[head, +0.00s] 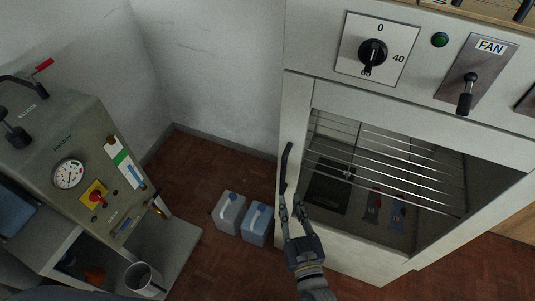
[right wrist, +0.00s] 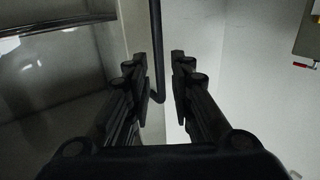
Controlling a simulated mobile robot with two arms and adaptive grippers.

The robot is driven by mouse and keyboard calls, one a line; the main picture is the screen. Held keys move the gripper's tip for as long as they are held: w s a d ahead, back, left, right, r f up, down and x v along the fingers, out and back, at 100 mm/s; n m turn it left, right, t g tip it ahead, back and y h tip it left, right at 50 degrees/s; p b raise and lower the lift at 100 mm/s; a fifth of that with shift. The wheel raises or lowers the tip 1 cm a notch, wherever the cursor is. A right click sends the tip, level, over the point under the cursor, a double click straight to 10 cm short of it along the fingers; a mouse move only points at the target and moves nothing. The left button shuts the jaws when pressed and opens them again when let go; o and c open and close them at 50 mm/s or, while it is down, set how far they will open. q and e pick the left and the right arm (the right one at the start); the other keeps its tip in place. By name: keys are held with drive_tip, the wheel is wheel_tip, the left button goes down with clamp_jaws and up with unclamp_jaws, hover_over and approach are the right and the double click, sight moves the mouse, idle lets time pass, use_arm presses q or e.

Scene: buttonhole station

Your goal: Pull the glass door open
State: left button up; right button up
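The glass door (head: 345,205) is on the front of a white cabinet at the right of the head view and looks closed. Wire racks show through the glass. Its black upright bar handle (head: 287,165) is on the left frame strip. My right gripper (head: 291,204) is open at the lower end of the handle. In the right wrist view, the handle (right wrist: 156,45) comes down between the two open fingers (right wrist: 162,80), and its lower end bends there. I see a gap on the right side and cannot tell whether the left finger touches it. My left gripper is not in view.
A panel with a dial (head: 373,52) and a FAN lever (head: 467,92) is above the door. A grey machine with a gauge (head: 69,174) stands at the left, a metal cup (head: 143,279) near it. Two jugs (head: 229,211) stand on the floor left of the door.

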sight(284, 177)
drive_tip(key=w, duration=0.2)
drive_tip(key=w+r, duration=0.1)
drive_tip(key=shift+w+a+p, duration=0.25)
drive_tip(key=shift+a+p, duration=0.05)
drive_tip(key=x, duration=0.5)
drive_tip(key=shift+w+a+f, duration=0.1)
drive_tip(key=shift+w+f, duration=0.1)
drive_tip(key=shift+w+a, duration=0.15)
drive_tip(key=shift+w, duration=0.45)
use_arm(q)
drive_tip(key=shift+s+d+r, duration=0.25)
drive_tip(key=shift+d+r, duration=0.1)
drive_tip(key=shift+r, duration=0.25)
use_arm(e)
clamp_jaws()
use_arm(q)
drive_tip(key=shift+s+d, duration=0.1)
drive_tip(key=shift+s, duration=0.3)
